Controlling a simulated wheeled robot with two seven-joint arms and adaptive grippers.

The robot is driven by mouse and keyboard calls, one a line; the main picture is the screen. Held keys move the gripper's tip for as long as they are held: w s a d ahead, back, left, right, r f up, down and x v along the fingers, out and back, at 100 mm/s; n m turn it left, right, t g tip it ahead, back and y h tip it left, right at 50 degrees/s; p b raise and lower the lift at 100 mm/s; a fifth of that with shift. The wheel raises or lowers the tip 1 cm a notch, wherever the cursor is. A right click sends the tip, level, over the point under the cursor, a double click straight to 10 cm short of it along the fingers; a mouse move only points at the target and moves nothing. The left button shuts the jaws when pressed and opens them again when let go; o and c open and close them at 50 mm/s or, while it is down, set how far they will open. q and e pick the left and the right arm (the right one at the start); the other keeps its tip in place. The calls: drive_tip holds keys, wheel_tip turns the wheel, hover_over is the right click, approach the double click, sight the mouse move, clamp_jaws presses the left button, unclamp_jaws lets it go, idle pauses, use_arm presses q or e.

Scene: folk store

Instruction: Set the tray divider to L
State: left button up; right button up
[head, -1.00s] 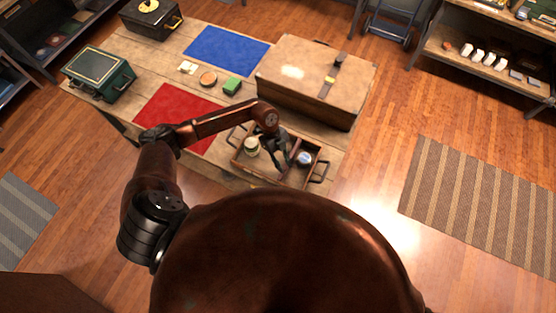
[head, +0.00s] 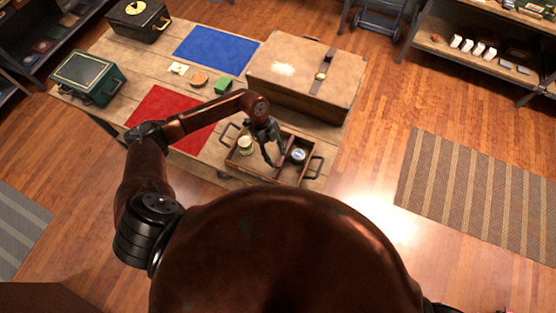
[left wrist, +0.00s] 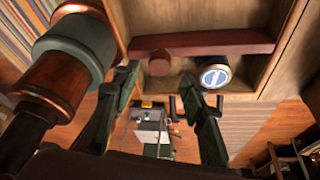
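The wooden tray (head: 262,178) with dark side handles sits at the table's near edge. A reddish-brown divider (head: 289,145) crosses it; in the left wrist view the divider (left wrist: 225,42) is a straight bar with a round knob (left wrist: 159,62). A pale jar (head: 246,147) is left of the divider. A round tin (head: 298,155) is on its right; its blue-and-white lid (left wrist: 215,76) shows in the left wrist view. My left gripper (head: 275,158) reaches down into the tray. Its fingers (left wrist: 160,76) are apart, with the knob between the tips; contact is unclear. My right gripper is out of view.
A large wooden case (head: 305,78) stands right behind the tray. Open floor lies to the right.

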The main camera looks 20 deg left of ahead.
use_arm(q)
drive_tip(key=v, duration=0.8)
drive_tip(key=shift+r, duration=0.15)
drive_tip(key=shift+a, duration=0.1)
